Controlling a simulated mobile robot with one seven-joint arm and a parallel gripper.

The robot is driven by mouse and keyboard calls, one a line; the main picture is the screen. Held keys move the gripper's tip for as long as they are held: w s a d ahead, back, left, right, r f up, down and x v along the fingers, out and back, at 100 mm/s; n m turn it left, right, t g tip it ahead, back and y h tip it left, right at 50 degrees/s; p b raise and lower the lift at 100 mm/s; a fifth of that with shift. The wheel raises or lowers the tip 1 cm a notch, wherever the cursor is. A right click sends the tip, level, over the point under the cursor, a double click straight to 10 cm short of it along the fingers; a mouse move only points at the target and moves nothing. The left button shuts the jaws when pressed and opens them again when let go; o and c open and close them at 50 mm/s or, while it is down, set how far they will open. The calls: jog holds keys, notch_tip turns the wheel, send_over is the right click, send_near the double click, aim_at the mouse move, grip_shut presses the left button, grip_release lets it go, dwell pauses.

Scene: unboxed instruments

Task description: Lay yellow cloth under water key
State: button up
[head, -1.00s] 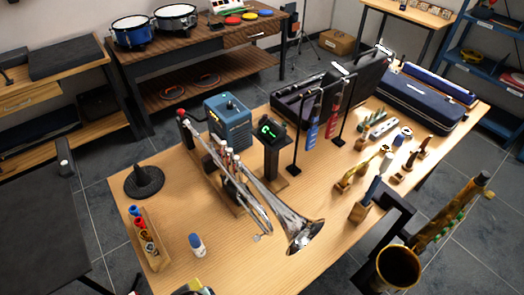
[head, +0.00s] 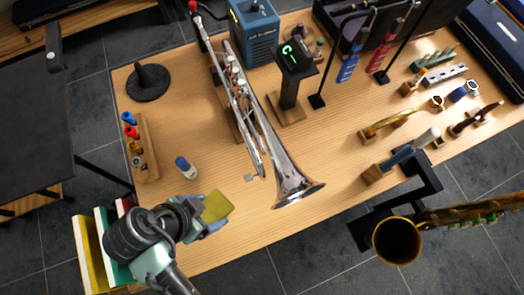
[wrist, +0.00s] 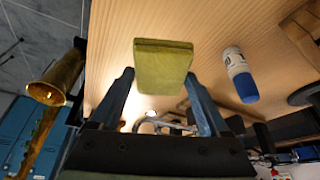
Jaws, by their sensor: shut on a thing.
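The yellow cloth (head: 217,206), a folded olive-yellow pad, is held in my gripper (head: 207,222) above the table's front edge. In the wrist view the cloth (wrist: 162,65) projects beyond the fingers of my gripper (wrist: 160,95), which is shut on it. The silver trumpet (head: 252,120) lies on a wooden stand, its bell toward the front, right of my gripper. A small pale piece (head: 249,178) beside the front bend of its slide seems to be the water key; it is too small to be sure. The cloth is left of and nearer than this piece, apart from it.
A white bottle with a blue cap (head: 186,167) stands just behind the cloth. A brass saxophone (head: 400,240) is at front right. Bare tabletop (head: 215,150) lies between bottle and trumpet.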

send_over(255, 181)
jog(key=s+a, duration=0.2)
jog(key=a, duration=0.1)
jog(key=f, duration=0.5)
jog(key=shift+s+d+f, duration=0.1)
jog(key=shift+s+d, duration=0.05)
jog(key=shift+s, duration=0.05)
jog(key=w+d+f, duration=0.2)
jog(key=shift+w+d+f, duration=0.2)
jog(key=shift+d+f, duration=0.15)
jog(key=shift+d, duration=0.05)
jog(key=shift+f, duration=0.1)
jog(key=o, duration=1.1)
jog(key=shift+o, duration=0.3)
